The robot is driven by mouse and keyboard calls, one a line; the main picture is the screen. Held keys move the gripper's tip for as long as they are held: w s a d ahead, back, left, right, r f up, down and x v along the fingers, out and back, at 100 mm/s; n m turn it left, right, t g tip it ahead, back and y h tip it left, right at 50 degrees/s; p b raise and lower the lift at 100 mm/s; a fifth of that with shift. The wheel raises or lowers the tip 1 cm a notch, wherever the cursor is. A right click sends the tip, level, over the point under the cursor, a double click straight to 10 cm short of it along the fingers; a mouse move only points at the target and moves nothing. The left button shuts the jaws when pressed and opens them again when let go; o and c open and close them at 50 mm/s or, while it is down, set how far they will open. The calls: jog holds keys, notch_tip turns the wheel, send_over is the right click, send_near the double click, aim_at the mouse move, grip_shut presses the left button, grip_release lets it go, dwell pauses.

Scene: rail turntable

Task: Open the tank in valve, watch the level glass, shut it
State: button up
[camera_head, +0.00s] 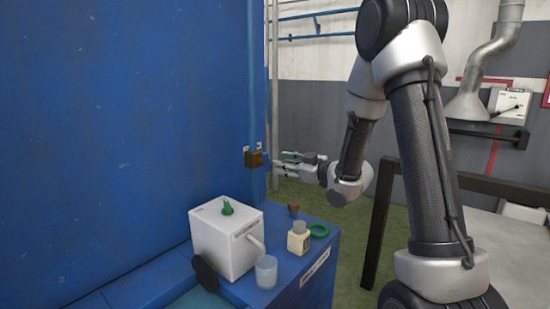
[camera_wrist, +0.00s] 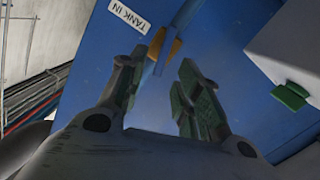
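The tank in valve shows in the wrist view as a yellow-orange body with a blue bar (camera_wrist: 163,52), beside a white "TANK IN" label (camera_wrist: 128,17) on a blue surface. A small brown block (camera_head: 253,159) at the edge of the blue wall in the head view looks like the same valve. My gripper (camera_head: 285,163) is just right of that block, pointing left. In the wrist view my gripper (camera_wrist: 157,88) has its fingers apart with nothing between them; the valve is beyond the tips. I cannot tell whether they touch. I cannot make out a level glass reading.
A white box (camera_head: 225,245) with a green knob (camera_head: 227,207) stands on the blue bench below. A clear cup (camera_head: 266,271), a small capped bottle (camera_head: 298,239) and a green ring (camera_head: 319,230) stand near it. A dark frame (camera_head: 377,225) is at right.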

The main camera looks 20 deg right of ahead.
aim_at(268, 160)
jog(key=shift+y, duration=0.7)
jog(key=x, duration=0.8)
jog(key=shift+w+f, duration=0.1)
